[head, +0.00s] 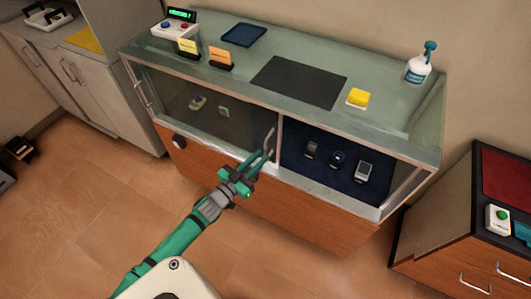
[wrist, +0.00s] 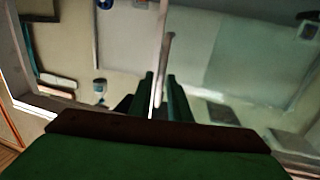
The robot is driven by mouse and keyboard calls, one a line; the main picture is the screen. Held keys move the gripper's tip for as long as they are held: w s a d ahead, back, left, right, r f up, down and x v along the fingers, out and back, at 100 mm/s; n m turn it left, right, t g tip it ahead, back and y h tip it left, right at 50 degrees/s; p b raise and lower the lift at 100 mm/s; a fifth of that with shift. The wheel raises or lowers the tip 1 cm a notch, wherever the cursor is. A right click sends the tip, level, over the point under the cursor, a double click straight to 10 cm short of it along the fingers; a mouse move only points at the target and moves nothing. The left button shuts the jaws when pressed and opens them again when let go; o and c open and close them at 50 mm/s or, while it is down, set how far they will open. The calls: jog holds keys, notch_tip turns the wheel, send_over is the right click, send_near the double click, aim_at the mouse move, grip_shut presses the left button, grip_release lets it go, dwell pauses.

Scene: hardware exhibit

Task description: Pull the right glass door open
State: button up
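The display case has a front with a dark-tinted left glass pane (head: 190,120) and a right section (head: 335,190) with a blue interior. A slim upright metal handle (head: 270,139) stands near the middle post, and the handle also shows in the wrist view (wrist: 166,57). My gripper (head: 260,155) is in front of the case, just below and beside this handle. In the wrist view my gripper (wrist: 160,76) has its two green fingers a little apart, with the lower end of the handle lined up between them. I cannot tell whether they touch it.
Watches (head: 338,159) sit inside the right section. A low cabinet (head: 455,225) stands at the right. The floor in front is clear.

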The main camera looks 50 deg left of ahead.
jog(key=s, duration=0.6)
jog(key=shift+s+d, duration=0.35)
jog(key=shift+w, duration=0.1)
jog(key=s+d+f+m+g+h, duration=0.1)
jog(key=s+d, duration=0.3)
jog(key=d, duration=0.4)
jog(key=s+d+f+m, duration=0.1)
jog(key=s+d+f, duration=0.1)
jog(key=s+d, duration=0.4)
jog(key=s+d+f+g+h, duration=0.1)
jog(key=s+d, duration=0.2)
jog(key=d, duration=0.6)
jog(key=s+d+r, duration=0.2)
jog(key=d+r, duration=0.2)
jog(key=d, duration=0.5)
jog(key=s+d+r, duration=0.3)
jog(key=d+r, duration=0.1)
jog(key=d, duration=0.5)
jog(key=shift+d+r+n, duration=0.15)
jog(key=shift+d+n, duration=0.15)
